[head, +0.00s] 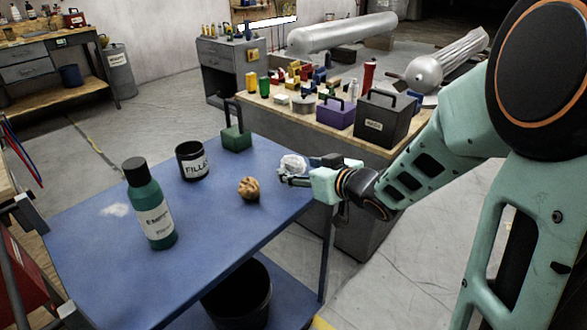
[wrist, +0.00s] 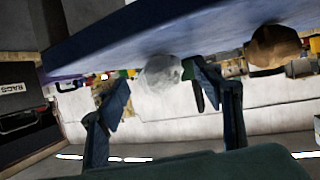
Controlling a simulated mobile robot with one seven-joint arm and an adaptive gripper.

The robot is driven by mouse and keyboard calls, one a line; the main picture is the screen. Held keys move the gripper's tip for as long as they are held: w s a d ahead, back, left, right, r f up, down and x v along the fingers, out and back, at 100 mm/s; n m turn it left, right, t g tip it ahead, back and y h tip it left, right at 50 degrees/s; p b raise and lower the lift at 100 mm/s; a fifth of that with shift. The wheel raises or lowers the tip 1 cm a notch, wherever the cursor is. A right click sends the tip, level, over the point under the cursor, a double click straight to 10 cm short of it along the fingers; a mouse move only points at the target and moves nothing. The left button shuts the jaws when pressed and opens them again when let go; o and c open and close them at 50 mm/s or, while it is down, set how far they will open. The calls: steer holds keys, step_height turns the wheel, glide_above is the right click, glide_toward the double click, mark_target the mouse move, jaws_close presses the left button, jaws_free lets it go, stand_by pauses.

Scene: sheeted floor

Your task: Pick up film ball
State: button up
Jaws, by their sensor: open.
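The film ball (head: 292,164) is a pale, translucent crumpled ball on the right part of the blue table (head: 110,255). In the wrist view the film ball (wrist: 160,74) shows between and beyond the fingertips. My gripper (head: 290,178) comes in from the right at the table's right edge, close by the ball. In the wrist view my gripper (wrist: 160,95) is open with nothing held.
A brown crumpled ball (head: 249,188) lies left of the film ball. A filler tin (head: 192,162), a green bottle (head: 152,210) and a green weight-like block with a handle (head: 235,136) also stand on the table. A cluttered bench (head: 290,115) stands behind.

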mark_target(299, 167)
steer(key=x, duration=0.3)
steer(key=shift+w+a+b, duration=0.1)
steer(key=shift+b, duration=0.2)
steer(key=shift+c, duration=0.3)
steer(key=c, duration=1.2)
steer(key=shift+r, duration=0.25)
